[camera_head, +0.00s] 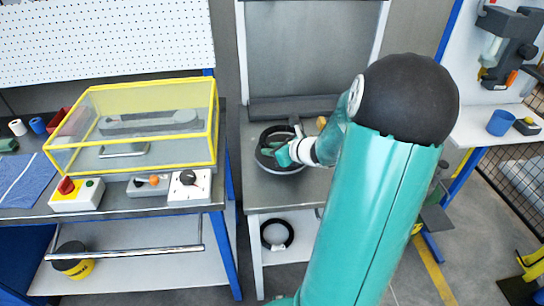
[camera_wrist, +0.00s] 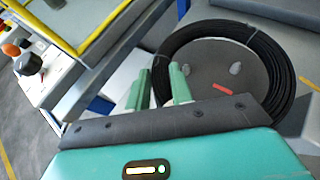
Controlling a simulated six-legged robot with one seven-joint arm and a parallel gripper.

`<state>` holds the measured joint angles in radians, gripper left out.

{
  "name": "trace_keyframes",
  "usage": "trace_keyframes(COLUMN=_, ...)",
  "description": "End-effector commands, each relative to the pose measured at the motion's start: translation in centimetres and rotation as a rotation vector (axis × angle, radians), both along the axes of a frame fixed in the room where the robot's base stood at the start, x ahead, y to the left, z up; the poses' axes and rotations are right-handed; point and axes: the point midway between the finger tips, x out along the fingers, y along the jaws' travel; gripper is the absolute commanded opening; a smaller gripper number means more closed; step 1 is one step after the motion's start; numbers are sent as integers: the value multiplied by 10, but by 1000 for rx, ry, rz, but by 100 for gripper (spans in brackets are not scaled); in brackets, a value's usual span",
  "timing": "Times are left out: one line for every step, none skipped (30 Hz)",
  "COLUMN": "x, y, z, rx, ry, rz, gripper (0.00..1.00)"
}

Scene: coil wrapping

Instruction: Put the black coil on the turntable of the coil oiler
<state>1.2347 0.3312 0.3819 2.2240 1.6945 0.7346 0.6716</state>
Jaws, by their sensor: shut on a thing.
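The black coil (camera_wrist: 285,62) is a ring of thin black strands. In the wrist view its near-left side lies between the two green fingers of my gripper (camera_wrist: 160,88), which is shut on it. The coil rings the grey turntable (camera_wrist: 222,70), whose face with pale pegs and a red mark shows through its middle. I cannot tell whether the coil rests fully on the turntable.
A second black coil (camera_head: 277,235) lies on the shelf below. To the left stands a yellow-framed clear box (camera_head: 135,125), with control boxes (camera_head: 188,190) in front of it. A side bench (camera_head: 495,125) with a blue cup (camera_head: 500,122) is at the right.

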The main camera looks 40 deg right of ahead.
Motion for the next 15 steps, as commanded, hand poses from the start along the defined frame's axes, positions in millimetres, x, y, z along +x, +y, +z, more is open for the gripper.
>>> trace_keyframes(x=2, y=-1, z=-1, rx=0, ry=-2, rz=0, gripper=0)
trace_keyframes(x=3, y=-2, z=-3, rx=0, ry=-2, rz=0, gripper=0)
trace_keyframes(x=5, y=-3, z=-6, rx=1, ry=-2, rz=0, gripper=0)
trace_keyframes(x=7, y=-4, z=-9, rx=0, ry=-2, rz=0, gripper=0)
trace_keyframes(x=6, y=-4, z=-14, rx=4, ry=-1, rz=-2, gripper=0)
trace_keyframes(x=6, y=-4, z=-21, rx=3, ry=-1, rz=-1, gripper=0)
trace_keyframes(x=6, y=-3, z=-25, rx=3, ry=-1, rz=-1, gripper=0)
trace_keyframes(x=6, y=-3, z=-29, rx=3, ry=-1, rz=-1, gripper=0)
trace_keyframes(x=6, y=-3, z=-33, rx=2, ry=-1, rz=0, gripper=0)
trace_keyframes(x=6, y=-3, z=-35, rx=1, ry=-1, rz=1, gripper=0)
trace_keyframes(x=6, y=-3, z=-36, rx=1, ry=-1, rz=1, gripper=0)
trace_keyframes(x=6, y=-3, z=-37, rx=0, ry=-2, rz=0, gripper=0)
trace_keyframes(x=6, y=-3, z=-37, rx=-1, ry=-2, rz=0, gripper=0)
trace_keyframes(x=6, y=-3, z=-37, rx=-2, ry=-2, rz=0, gripper=0)
trace_keyframes(x=6, y=-3, z=-37, rx=-2, ry=-2, rz=0, gripper=0)
